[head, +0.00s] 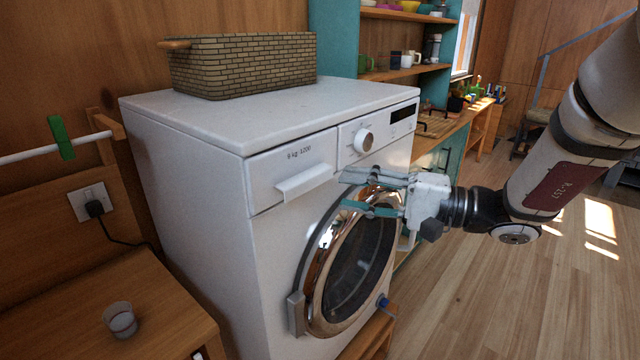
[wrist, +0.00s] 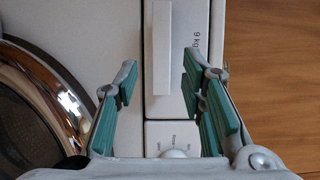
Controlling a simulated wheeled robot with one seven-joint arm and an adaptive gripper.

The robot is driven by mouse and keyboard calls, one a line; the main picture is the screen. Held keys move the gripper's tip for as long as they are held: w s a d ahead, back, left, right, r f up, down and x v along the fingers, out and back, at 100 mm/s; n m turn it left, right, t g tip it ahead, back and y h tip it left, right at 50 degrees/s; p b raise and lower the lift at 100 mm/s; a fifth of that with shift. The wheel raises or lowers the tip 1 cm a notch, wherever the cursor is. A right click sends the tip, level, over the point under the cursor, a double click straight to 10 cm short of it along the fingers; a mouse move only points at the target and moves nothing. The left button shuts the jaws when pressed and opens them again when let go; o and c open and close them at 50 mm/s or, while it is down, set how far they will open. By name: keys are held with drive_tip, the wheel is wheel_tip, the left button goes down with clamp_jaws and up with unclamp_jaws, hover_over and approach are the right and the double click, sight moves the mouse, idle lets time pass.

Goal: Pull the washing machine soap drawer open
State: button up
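The white washing machine (head: 225,235) stands against the wood wall. Its soap drawer (head: 265,182) is at the upper left of the front, looks flush and shut, and has a white bar handle (head: 308,182). My gripper (head: 346,191) is open and empty in front of the machine, right of the handle, below the knob (head: 364,140) and over the top of the round door (head: 350,265). In the wrist view the handle (wrist: 162,45) runs down between the lines of my two teal-padded fingers (wrist: 158,80), its near end close to the fingertips. I see no contact with it.
A woven basket (head: 245,65) sits on the machine's top. A wooden side table (head: 150,300) with a glass (head: 120,320) stands at the lower left. A shelf and counter (head: 440,120) stand to the right. The floor (head: 480,290) at right is clear.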

sight(312, 185)
drive_tip(key=x, duration=0.6)
drive_tip(key=shift+a, duration=0.35)
drive_tip(key=shift+f, duration=0.1)
clamp_jaws()
